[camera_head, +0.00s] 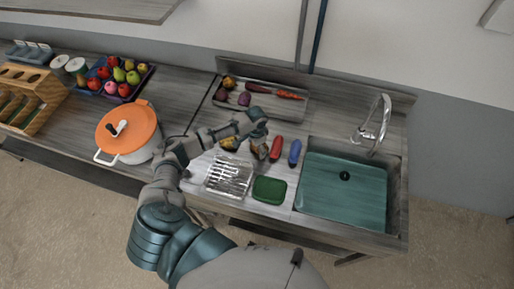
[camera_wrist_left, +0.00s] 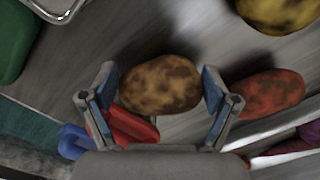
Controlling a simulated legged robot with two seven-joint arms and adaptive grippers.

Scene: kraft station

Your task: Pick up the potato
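A brown, dark-mottled potato (camera_wrist_left: 160,84) lies between the two fingers of my left gripper (camera_wrist_left: 160,95) in the left wrist view. The fingers are spread, one on each side of it, with a slim gap or light contact that I cannot tell apart. In the head view my left gripper (camera_head: 259,142) reaches down over the counter, left of the red-handled item, and mostly hides this potato. My right gripper is not in view.
A yellowish potato (camera_wrist_left: 280,12) and a reddish one (camera_wrist_left: 268,92) lie close by. A red item (camera_head: 276,147) and a blue item (camera_head: 295,152) are to the right. A green container (camera_head: 269,189), cutlery rack (camera_head: 229,176), sink (camera_head: 342,190) and orange-lidded pot (camera_head: 128,130) surround the area.

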